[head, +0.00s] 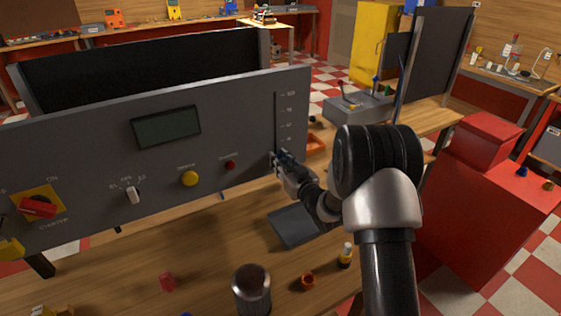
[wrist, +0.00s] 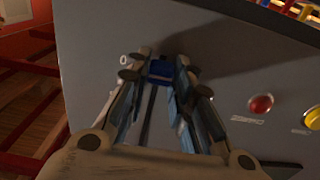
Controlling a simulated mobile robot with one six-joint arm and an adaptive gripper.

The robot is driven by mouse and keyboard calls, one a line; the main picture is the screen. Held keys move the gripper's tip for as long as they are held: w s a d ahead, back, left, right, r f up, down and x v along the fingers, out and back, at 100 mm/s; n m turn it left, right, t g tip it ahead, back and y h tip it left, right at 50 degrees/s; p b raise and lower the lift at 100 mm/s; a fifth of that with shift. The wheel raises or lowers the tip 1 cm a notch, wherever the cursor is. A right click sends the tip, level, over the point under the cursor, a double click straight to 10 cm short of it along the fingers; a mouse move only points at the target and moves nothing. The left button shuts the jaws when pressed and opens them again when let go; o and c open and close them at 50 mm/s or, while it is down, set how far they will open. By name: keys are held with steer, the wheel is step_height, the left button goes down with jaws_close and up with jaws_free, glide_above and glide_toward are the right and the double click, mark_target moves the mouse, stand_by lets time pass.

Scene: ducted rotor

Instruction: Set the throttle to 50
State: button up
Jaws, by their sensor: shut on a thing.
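The throttle is a vertical slider on the right end of the grey control panel (head: 230,100), with scale marks beside its slot (head: 276,120). In the wrist view the blue slider knob (wrist: 160,69) sits at the slot's end beside a "0" mark. My gripper (head: 277,160) is at the lower end of the slot in the head view, covering the knob there. In the wrist view my gripper (wrist: 158,76) has its two fingers on either side of the blue knob, shut on it. The slot runs on between the fingers.
The panel also carries a dark display (head: 166,127), a yellow button (head: 190,178), a red button (head: 230,165), a small selector knob (head: 133,195) and a red rotary switch (head: 37,207). Loose small parts lie on the wooden bench below. A red cabinet (head: 480,200) stands at the right.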

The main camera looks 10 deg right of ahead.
jaws_close()
step_height(320, 180, up, 10)
steer(key=p, duration=0.3)
steer(key=shift+r, duration=0.1)
steer(key=o, duration=1)
jaws_free()
steer(key=shift+c, duration=0.2)
glide_toward(275, 128)
steer(key=v, duration=0.5)
steer(key=shift+s+d+r, duration=0.1)
steer(key=shift+s+r, duration=0.05)
steer(key=shift+s, duration=0.05)
